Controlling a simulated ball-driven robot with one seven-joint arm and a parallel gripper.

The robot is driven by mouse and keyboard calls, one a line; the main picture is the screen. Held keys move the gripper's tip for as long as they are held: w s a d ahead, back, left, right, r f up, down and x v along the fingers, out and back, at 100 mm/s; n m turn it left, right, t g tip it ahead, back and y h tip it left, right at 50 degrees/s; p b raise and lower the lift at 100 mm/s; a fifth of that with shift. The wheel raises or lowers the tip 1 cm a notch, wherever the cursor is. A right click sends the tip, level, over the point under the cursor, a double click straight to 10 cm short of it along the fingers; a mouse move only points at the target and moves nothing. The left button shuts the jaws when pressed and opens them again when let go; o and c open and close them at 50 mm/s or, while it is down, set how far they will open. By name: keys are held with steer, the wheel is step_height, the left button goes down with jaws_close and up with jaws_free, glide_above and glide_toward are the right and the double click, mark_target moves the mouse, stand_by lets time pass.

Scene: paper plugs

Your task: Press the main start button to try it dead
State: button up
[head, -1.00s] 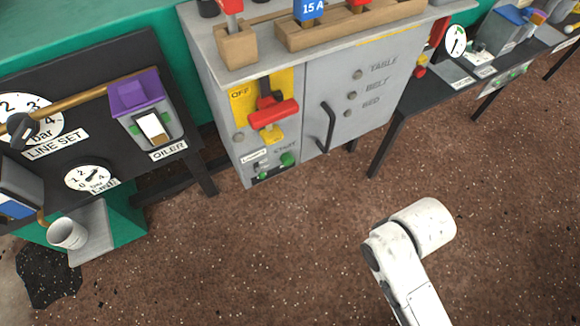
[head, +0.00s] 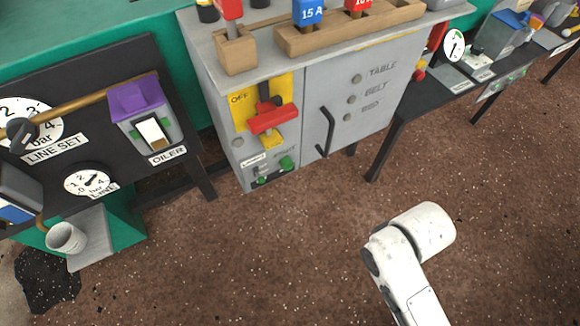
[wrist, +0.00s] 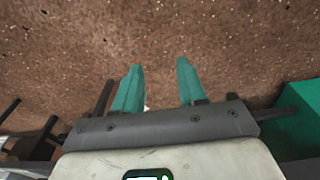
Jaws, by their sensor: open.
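The start button (head: 287,163) is a green round knob low on the grey cabinet's front, in the head view. A smaller green part (head: 262,181) sits below and left of it. Above is a red switch handle (head: 273,118) on a yellow plate marked OFF. In the head view only my white arm shows, over the floor at the lower right, apart from the cabinet. In the wrist view my gripper (wrist: 158,85) has two teal fingers spread apart with nothing between them. The start button does not show in the wrist view.
The grey cabinet (head: 345,75) has a protruding door handle (head: 326,132). A dark bench (head: 190,165) with gauges and a purple-topped oiler (head: 140,105) stands left. Another dark table (head: 425,100) stands right. The brown floor in front is clear.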

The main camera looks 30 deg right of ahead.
jaws_close()
stand_by(1.5)
